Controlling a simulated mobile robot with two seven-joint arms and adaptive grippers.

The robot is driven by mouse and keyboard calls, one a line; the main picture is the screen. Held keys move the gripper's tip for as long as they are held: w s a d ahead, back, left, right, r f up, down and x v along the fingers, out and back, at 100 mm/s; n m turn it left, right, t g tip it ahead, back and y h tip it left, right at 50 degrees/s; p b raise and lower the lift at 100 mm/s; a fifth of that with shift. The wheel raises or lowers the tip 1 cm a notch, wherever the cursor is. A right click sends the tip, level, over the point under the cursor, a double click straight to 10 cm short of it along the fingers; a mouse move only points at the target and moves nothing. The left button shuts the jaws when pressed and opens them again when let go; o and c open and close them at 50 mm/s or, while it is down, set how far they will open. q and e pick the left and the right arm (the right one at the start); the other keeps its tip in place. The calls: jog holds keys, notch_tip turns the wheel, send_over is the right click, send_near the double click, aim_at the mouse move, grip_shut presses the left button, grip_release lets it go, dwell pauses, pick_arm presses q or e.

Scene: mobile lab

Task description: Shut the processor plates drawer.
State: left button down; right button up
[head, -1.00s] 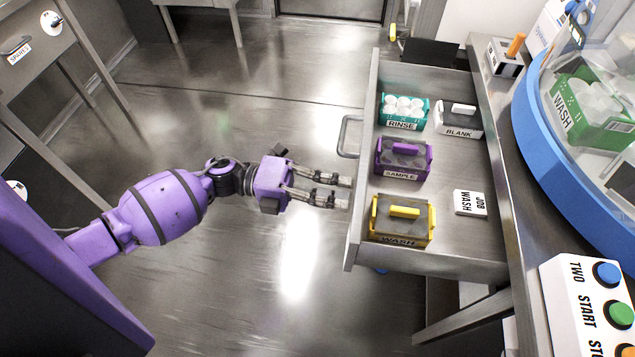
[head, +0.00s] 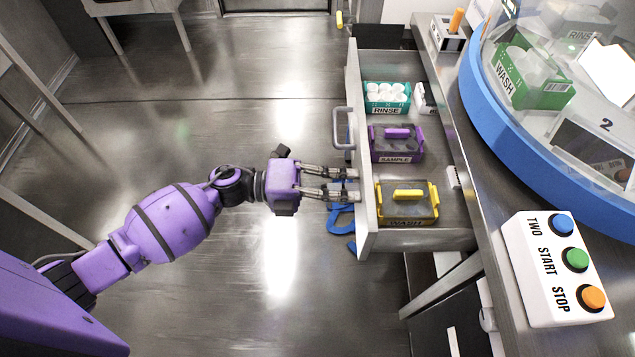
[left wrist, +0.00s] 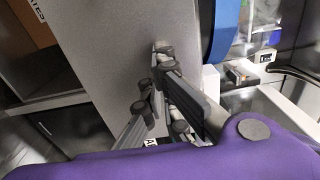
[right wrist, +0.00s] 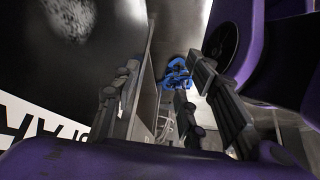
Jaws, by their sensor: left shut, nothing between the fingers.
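The drawer (head: 425,242) is grey metal and stands partly out from the bench, with a bar handle (head: 342,128) on its front. Inside are a teal RINSE rack (head: 387,105), a purple SAMPLE box (head: 397,155) and a yellow WASH box (head: 405,212). A white-fronted block at its back right is partly covered by the bench edge.
The bench carries a white button box (head: 555,265) with TWO, START and STOP buttons and a large blue-rimmed machine (head: 490,120). A blue object (head: 341,217) lies low, beside the drawer front.

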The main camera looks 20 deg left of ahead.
aim_at(405, 192)
pick_arm(q)
jog(key=x, duration=1.2)
jog(key=shift+d, duration=0.15)
jog(key=x, duration=0.9)
jog(key=shift+w+d+f, duration=0.1)
jog(key=shift+d+f, duration=0.05)
jog(key=shift+w+d, duration=0.15)
jog(key=shift+d, duration=0.45)
pick_arm(e)
jog(key=shift+w+a+r, duration=0.1)
jog(key=shift+w+a, duration=0.1)
jog(key=shift+w, duration=0.25)
